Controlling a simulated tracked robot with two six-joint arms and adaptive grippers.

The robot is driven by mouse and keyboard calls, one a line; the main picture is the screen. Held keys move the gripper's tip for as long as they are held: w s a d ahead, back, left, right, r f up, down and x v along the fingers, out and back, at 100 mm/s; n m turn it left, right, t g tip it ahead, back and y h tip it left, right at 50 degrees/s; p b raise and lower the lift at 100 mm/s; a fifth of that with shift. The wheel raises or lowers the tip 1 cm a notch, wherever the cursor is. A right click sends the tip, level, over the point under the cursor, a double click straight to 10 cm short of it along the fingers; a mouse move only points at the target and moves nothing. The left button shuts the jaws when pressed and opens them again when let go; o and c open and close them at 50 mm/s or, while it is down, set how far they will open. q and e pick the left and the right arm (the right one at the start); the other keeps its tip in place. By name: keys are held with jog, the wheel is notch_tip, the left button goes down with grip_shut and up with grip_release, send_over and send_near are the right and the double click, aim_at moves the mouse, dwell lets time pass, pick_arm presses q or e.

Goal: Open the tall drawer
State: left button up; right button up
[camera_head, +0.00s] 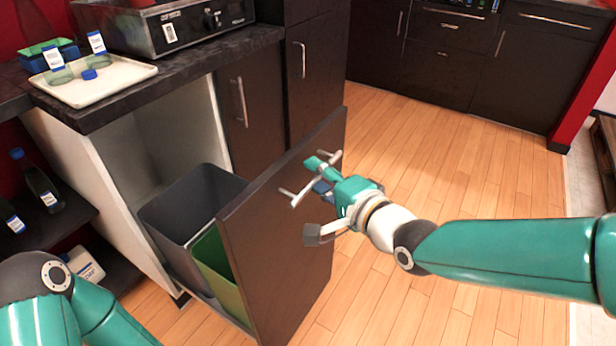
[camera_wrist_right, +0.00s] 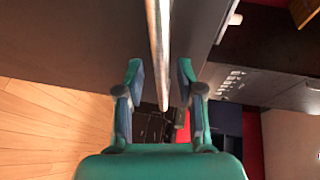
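The tall drawer (camera_head: 262,248) stands pulled well out of the counter cabinet, its dark brown front facing right. A grey bin (camera_head: 180,205) and a green bin (camera_head: 222,275) show behind the front. The silver bar handle (camera_head: 292,197) sits near the top of the front. My right gripper (camera_head: 319,177) is at the handle, on the outer side of the front. In the right wrist view the handle (camera_wrist_right: 158,45) runs between the two spread fingers (camera_wrist_right: 160,85), with gaps on both sides. My left gripper is out of view; only part of the left arm shows at bottom left.
The counter (camera_head: 190,72) carries a white tray (camera_head: 95,82) with small jars and a grey machine (camera_head: 165,25). Bottles (camera_head: 40,185) stand on low shelves at left. The wooden floor (camera_head: 440,150) right of the drawer is clear up to the far cabinets (camera_head: 530,65).

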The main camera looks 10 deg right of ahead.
jog(key=v, duration=0.7)
jog(key=shift+s+d, duration=0.1)
